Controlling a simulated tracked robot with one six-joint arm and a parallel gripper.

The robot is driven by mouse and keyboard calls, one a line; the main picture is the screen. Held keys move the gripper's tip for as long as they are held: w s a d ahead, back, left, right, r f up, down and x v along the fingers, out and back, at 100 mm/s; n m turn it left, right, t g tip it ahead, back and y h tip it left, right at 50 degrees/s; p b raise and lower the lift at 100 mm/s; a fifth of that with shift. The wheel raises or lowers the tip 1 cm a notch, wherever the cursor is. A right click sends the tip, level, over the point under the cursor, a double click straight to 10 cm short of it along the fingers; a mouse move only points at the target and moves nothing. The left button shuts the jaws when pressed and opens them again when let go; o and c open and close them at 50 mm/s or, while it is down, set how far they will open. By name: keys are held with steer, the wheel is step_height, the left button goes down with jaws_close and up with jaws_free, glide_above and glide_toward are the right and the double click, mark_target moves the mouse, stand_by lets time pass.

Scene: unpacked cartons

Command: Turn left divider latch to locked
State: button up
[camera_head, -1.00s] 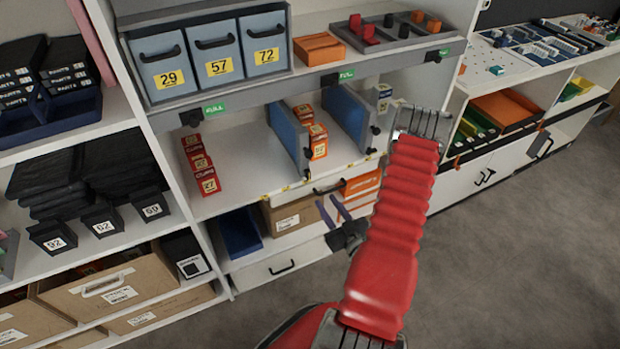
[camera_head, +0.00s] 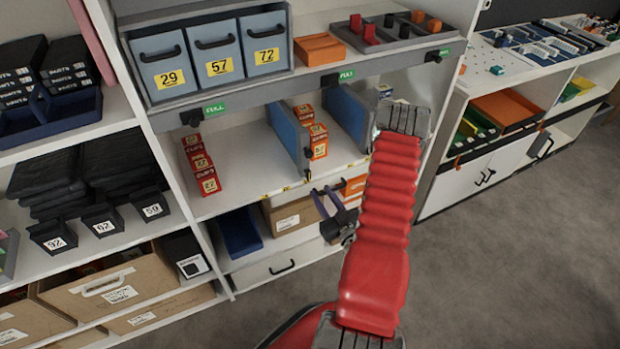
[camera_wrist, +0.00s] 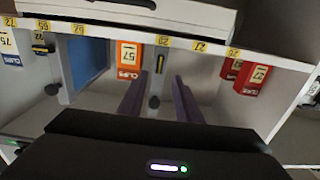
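The left divider (camera_head: 289,137) is a blue upright panel on the middle shelf, between red boxes and orange boxes. Its small dark latch (camera_head: 307,176) is at the lower front corner. In the wrist view, which is turned upside down, the latch (camera_wrist: 160,64) shows dark with a yellow mark, near the shelf edge. My gripper (camera_head: 321,191) is in front of and slightly below this latch. In the wrist view its two purple fingers (camera_wrist: 160,77) are apart and empty, one on each side of the latch's line. Contact cannot be told.
The right divider (camera_head: 348,115) stands to the right with its own latch (camera_wrist: 40,46). Orange boxes (camera_head: 318,141) stand between the dividers, red boxes (camera_head: 201,163) to the left. Below are a cardboard box (camera_head: 287,220) and a white drawer (camera_head: 262,271). Floor at right is clear.

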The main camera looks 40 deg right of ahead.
mark_target(309, 176)
steer(key=x, duration=0.9)
steer(key=shift+c, duration=0.2)
